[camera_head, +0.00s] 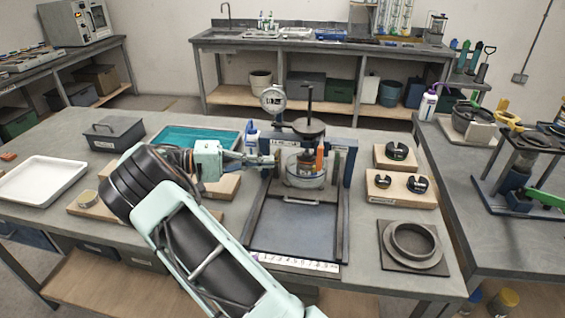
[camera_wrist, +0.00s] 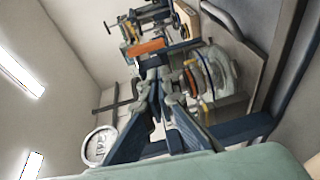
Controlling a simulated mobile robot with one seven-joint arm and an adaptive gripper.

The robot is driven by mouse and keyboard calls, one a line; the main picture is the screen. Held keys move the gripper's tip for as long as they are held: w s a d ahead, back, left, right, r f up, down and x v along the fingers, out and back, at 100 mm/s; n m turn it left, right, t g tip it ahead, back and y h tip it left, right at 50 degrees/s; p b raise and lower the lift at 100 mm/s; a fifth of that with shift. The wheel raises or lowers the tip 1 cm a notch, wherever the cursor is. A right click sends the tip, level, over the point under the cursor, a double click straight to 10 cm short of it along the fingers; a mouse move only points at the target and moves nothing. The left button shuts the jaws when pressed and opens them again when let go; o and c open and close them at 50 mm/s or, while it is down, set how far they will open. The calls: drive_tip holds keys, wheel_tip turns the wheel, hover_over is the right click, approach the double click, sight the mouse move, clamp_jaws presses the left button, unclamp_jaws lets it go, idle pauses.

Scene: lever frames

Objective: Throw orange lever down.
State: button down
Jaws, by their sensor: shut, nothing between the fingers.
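The orange lever (camera_head: 320,153) stands roughly upright on the right side of the dark blue press frame (camera_head: 348,172), beside the clear vessel (camera_head: 303,181). In the tilted wrist view, an orange bar (camera_wrist: 149,47) beyond the fingertips looks like this lever. My gripper (camera_head: 273,161) is shut and empty, at the left side of the frame, left of the lever with a gap between them. In the wrist view the fingertips (camera_wrist: 160,86) are together, close to the press parts. The lever's lower end is partly hidden.
A round gauge (camera_head: 273,99) and a post with a dark disc (camera_head: 309,127) rise above the frame. Wooden blocks with black parts (camera_head: 401,190) and a ring on a plate (camera_head: 414,243) stand to the right. A white tray (camera_head: 42,181) lies far left.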

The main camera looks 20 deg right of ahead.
drive_tip(key=shift+v, duration=1.7)
drive_tip(key=shift+f, duration=0.15)
